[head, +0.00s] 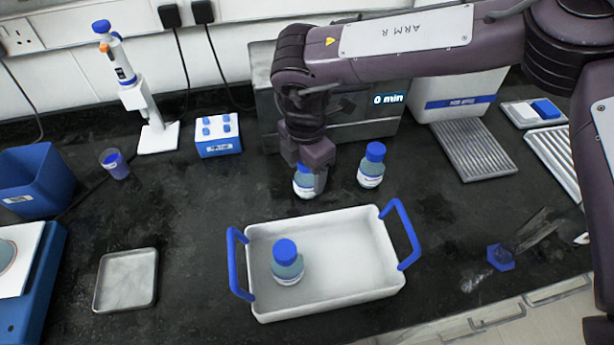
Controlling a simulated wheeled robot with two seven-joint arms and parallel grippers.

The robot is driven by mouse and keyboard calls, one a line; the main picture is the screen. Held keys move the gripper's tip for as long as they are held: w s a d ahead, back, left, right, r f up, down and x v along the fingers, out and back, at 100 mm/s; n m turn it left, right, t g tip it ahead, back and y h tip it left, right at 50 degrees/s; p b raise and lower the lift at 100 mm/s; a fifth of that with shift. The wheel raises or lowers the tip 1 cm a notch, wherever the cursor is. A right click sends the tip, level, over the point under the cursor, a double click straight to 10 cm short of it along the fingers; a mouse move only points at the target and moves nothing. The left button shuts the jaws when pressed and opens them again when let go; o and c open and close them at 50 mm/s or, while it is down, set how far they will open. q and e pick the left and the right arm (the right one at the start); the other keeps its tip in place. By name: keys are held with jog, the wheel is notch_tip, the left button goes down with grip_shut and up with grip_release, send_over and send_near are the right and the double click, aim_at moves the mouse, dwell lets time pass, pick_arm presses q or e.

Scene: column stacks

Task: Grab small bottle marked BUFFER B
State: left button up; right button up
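Three small bottles with blue caps and white labels are in the head view. One bottle (303,188) stands on the dark bench behind the tray, right under my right gripper (313,178). The gripper points down over it, with a finger at its right side and part of its cap hidden. I cannot tell whether the fingers grip it. A second bottle (370,172) stands upright just to the right. A third bottle (287,268) stands inside the white tray. The label texts are too small to read, so I cannot tell which is BUFFER B. My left gripper is not visible.
The white tray (337,300) has blue handles on both ends. Bench between the shallow dish (127,281) and tray is clear.

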jog(key=c, duration=0.9)
jog(key=shift+r, duration=0.1)
